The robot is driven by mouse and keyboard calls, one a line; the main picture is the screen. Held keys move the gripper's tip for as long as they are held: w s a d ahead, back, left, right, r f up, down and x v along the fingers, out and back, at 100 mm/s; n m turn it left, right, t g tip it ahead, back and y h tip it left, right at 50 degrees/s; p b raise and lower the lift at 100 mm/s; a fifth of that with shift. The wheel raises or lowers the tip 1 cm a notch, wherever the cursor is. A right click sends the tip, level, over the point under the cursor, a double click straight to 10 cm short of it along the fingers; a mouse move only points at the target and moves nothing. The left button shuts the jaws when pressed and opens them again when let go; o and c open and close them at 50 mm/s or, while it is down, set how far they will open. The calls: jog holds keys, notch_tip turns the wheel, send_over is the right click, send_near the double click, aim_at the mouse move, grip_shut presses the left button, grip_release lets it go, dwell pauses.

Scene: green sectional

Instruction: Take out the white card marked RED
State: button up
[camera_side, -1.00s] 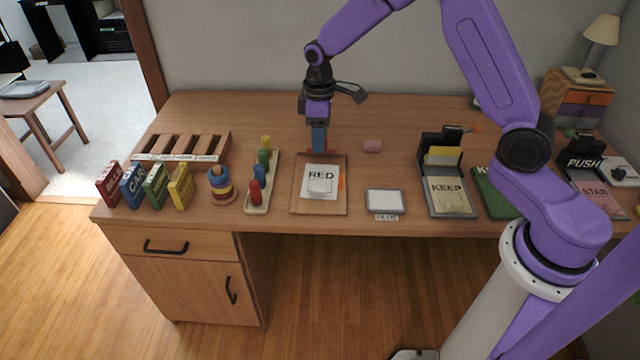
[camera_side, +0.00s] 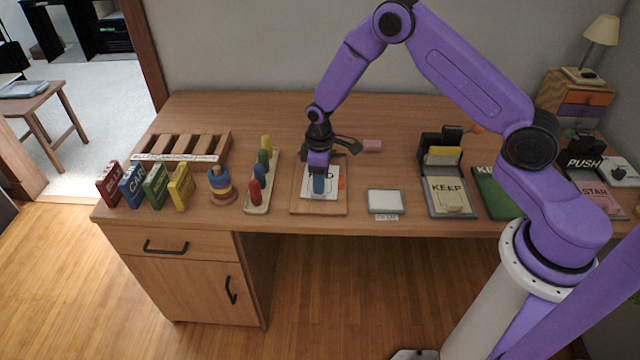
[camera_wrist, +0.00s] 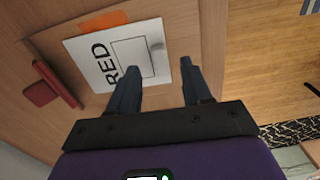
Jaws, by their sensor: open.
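The white card marked RED (camera_side: 308,190) lies flat in a shallow wooden tray (camera_side: 335,208) on the desk. Whether the fingertips touch the card cannot be told.
An orange patch (camera_side: 341,183) and a red block (camera_wrist: 45,85) are at the tray. A peg board (camera_side: 258,195) stands left, a small grey-framed pad (camera_side: 385,202) right, and the KEEP holder (camera_side: 450,197) farther right.

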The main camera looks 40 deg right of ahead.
jog(key=shift+f, duration=1.7)
grip_shut()
jog(key=shift+r, duration=0.1)
